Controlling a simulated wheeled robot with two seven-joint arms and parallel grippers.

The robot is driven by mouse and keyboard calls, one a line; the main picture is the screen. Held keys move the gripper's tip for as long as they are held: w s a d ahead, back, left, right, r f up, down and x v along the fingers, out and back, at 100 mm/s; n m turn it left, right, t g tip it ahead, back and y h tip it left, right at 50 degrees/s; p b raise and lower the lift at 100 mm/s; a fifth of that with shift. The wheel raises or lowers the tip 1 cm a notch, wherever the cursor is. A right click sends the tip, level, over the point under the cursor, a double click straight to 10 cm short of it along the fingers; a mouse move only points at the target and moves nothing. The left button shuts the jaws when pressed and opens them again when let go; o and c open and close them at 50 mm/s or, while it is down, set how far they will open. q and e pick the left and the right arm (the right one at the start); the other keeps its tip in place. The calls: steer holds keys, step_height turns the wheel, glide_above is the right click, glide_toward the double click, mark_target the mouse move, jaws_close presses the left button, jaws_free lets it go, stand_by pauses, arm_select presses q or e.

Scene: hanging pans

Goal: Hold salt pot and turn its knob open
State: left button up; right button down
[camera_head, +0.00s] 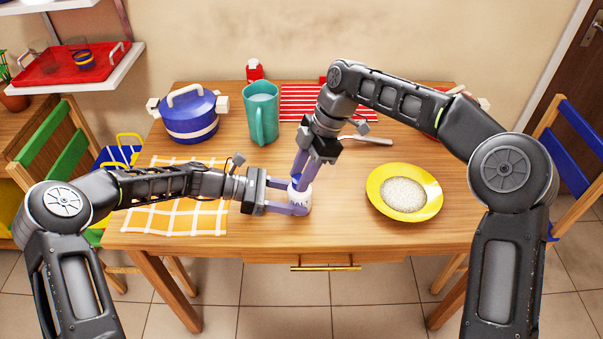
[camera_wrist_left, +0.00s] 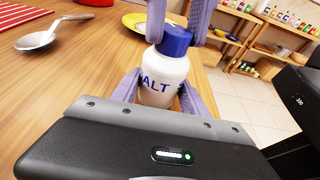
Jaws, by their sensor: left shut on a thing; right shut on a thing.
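The salt pot (camera_head: 299,197) stands upright on the wooden table near its front edge. In the left wrist view the pot (camera_wrist_left: 163,75) is white with blue letters, and its blue knob (camera_wrist_left: 176,40) is on top. My left gripper (camera_head: 291,201) is shut around the white body from the left; its fingers also show in the left wrist view (camera_wrist_left: 160,95). My right gripper (camera_head: 302,177) comes from above and is shut on the knob; its two fingers (camera_wrist_left: 178,25) flank the knob. The knob is mostly hidden by the fingers in the head view.
A yellow plate (camera_head: 377,200) with white grains is right of the pot. A teal pitcher (camera_head: 262,115) and blue pot (camera_head: 190,115) stand behind. A spoon (camera_head: 372,140) lies behind the right gripper. A checked orange cloth (camera_head: 160,217) lies under my left arm.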

steer(key=shift+n, duration=0.3)
steer(key=c, duration=1)
jaws_free()
